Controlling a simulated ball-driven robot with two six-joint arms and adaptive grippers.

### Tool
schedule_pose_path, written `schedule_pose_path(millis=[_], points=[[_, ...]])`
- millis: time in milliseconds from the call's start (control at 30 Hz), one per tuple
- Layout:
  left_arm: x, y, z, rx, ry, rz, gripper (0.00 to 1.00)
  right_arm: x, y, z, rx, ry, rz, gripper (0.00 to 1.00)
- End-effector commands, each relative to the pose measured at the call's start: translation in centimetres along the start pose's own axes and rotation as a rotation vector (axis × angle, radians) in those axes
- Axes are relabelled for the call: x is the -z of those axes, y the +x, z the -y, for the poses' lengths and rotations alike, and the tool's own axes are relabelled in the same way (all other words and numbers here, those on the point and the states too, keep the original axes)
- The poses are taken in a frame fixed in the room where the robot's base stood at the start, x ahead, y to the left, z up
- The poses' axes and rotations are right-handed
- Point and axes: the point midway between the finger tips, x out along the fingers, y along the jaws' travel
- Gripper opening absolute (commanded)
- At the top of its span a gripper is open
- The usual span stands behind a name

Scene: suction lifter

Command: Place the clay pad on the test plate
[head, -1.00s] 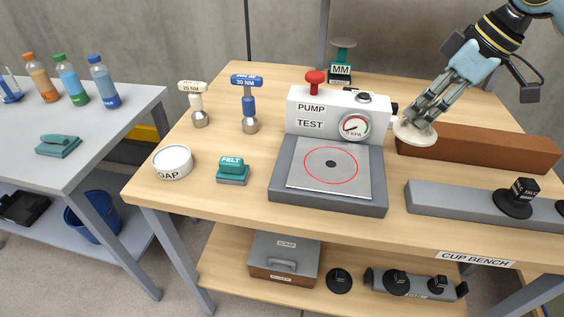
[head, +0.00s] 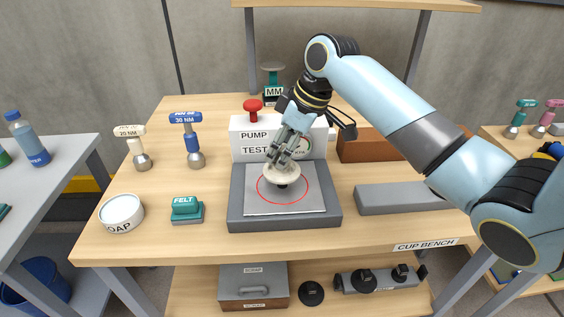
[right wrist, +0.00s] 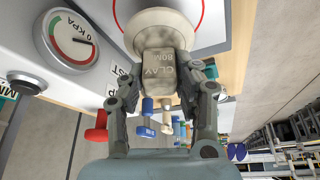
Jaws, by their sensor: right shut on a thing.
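The clay pad (head: 283,175) is a pale round disc with a block handle; in the right wrist view the handle (right wrist: 160,68) is marked CLAY. My right gripper (head: 284,152) is shut on this handle; its fingers also show in the right wrist view (right wrist: 162,100). The test plate (head: 315,201) is a light grey sheet with a red ring on a dark grey base. The pad is over the ring, slightly tilted, and hides part of it. I cannot tell whether pad and plate touch. My left gripper is not in view.
The PUMP TEST box (head: 246,130) with its red knob (head: 253,105) stands right behind the plate. A brown block (head: 365,148) and a grey rail (head: 395,197) lie to the right.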

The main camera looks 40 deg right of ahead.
Motion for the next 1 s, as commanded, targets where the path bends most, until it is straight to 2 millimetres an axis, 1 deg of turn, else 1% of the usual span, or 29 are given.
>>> schedule_pose_path(millis=[100, 200, 267, 633, 667, 700, 800, 833, 1000], points=[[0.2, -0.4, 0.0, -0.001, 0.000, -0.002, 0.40, -0.8, 1.6, 0.1, 0.004, 0.002, 0.007, 0.00], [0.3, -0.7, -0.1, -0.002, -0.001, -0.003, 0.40, -1.3, 2.9, 0.1, 0.002, 0.001, 0.003, 0.00], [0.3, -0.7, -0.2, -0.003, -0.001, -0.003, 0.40, -1.5, 3.4, 0.1, 0.002, 0.001, 0.003, 0.00], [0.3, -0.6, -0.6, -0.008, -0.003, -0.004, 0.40, -1.7, 3.8, 0.0, 0.000, 0.001, 0.002, 0.00], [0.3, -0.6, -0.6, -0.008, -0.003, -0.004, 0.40, -1.7, 3.8, 0.0, 0.000, 0.000, 0.002, 0.33], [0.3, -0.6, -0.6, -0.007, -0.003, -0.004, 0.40, -1.7, 3.8, 0.0, 0.000, 0.000, 0.002, 0.39], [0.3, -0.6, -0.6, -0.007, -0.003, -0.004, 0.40, -1.7, 3.7, 0.0, 0.000, 0.000, 0.002, 0.52], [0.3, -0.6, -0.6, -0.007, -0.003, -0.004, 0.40, -1.7, 3.7, 0.0, 0.000, 0.000, 0.002, 0.54], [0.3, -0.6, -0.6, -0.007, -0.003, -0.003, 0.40, -1.7, 3.7, 0.0, 0.000, 0.000, 0.002, 0.54]])
